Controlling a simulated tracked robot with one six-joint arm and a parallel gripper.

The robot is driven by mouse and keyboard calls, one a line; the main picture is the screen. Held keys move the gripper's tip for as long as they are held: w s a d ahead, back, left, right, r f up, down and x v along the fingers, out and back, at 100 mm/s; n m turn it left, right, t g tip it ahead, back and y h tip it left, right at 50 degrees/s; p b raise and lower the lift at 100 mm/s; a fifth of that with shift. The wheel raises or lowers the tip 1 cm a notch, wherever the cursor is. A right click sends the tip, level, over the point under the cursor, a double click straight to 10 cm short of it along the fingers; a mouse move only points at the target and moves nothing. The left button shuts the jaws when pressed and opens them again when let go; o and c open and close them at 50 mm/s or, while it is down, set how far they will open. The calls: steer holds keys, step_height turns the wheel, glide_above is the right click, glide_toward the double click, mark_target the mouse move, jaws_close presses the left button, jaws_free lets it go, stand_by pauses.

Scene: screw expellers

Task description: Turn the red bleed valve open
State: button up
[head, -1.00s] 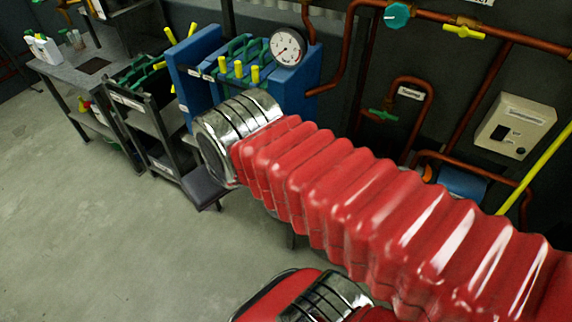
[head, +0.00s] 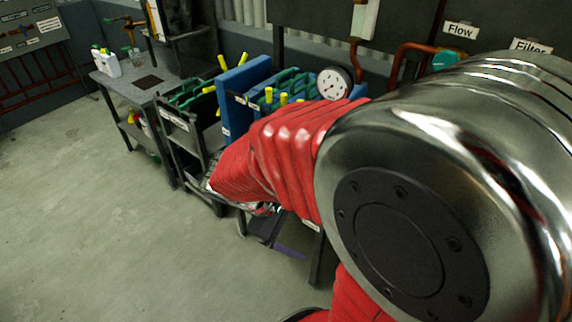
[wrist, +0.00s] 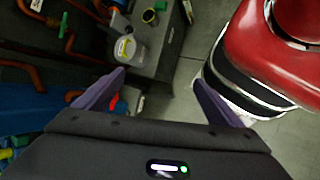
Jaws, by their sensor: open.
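I cannot make out the red bleed valve for certain in either view. In the wrist view, a small red patch (wrist: 122,107) shows beside the left finger, too small and partly hidden to identify. My gripper (wrist: 160,78) is open, its two purple fingers spread wide with nothing between them but grey floor and the edge of a dark stand. In the head view, a purple finger of it shows low, below the blue plate unit. My own arm hides most of the right side of that view.
Blue plates (head: 243,88) with yellow handles stand by a round gauge (head: 335,83). A teal valve knob (head: 442,60) sits near the "Flow" sign (head: 460,30). A shelf cart (head: 185,140) and bench (head: 130,75) are left; floor there is clear.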

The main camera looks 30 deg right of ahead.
steer(key=w+d+f+n+t+h, duration=0.2)
steer(key=w+f+n+t+h, duration=0.2)
steer(key=f+n, duration=0.5)
steer(key=w+d+f+n+t+h, duration=0.3)
steer(key=w+f+n+h, duration=0.3)
steer(key=w+f+n, duration=0.2)
steer(key=shift+d+f+n+t, duration=0.4)
steer(key=shift+f+t, duration=0.4)
steer(key=shift+f, duration=0.15)
steer(key=shift+w, duration=0.15)
steer(key=x, duration=1.3)
steer(key=shift+d, duration=0.35)
steer(key=shift+c, duration=0.3)
